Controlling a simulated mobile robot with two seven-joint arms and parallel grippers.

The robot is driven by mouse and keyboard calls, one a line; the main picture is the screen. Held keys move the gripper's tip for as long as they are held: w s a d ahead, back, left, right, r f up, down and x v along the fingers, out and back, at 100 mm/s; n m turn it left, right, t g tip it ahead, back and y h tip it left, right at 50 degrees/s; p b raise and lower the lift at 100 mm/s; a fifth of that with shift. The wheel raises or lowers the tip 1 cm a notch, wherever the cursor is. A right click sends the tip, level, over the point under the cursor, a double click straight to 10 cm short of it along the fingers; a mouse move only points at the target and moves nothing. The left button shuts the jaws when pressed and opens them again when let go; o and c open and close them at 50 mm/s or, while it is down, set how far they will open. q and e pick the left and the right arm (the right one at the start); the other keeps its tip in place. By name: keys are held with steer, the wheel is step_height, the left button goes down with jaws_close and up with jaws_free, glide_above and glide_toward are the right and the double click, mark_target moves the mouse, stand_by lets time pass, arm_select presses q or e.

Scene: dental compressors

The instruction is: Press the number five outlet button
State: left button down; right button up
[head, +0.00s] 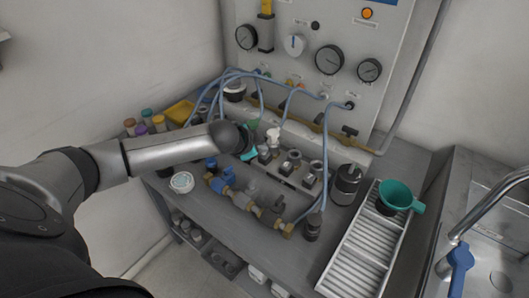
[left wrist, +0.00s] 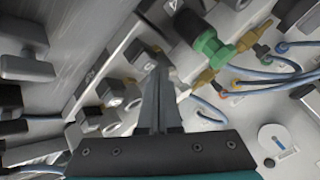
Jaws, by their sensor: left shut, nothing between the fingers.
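A light metal manifold (head: 288,172) with a row of dark square buttons or knobs stands on the bench. In the left wrist view several of these dark square buttons (left wrist: 110,91) run diagonally along a pale strip, with small marks too blurred to read. I cannot tell which one is number five. My left gripper (head: 249,153) is over the left end of the manifold, partly hidden by its own wrist. In the left wrist view its fingers (left wrist: 160,68) are together and empty, with the tips close to the upper part of the row. I cannot tell whether they touch. My right gripper is not in view.
A green-topped valve fitting (left wrist: 209,45) is close right of the fingertips. Blue hoses (head: 285,105) loop above the manifold from the gauge panel (head: 300,30). Brass-and-blue valves (head: 245,198) line the front. A black canister (head: 346,183) and a tray with a green funnel (head: 398,195) stand right.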

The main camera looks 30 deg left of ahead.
arm_select(q)
steer(key=shift+f, duration=0.5)
stand_by(0.6)
steer(key=shift+r+p, duration=0.9)
steer(key=shift+p, duration=0.2)
step_height(320, 180, up, 5)
steer(key=p, duration=0.5)
steer(key=shift+p, duration=0.35)
stand_by(0.9)
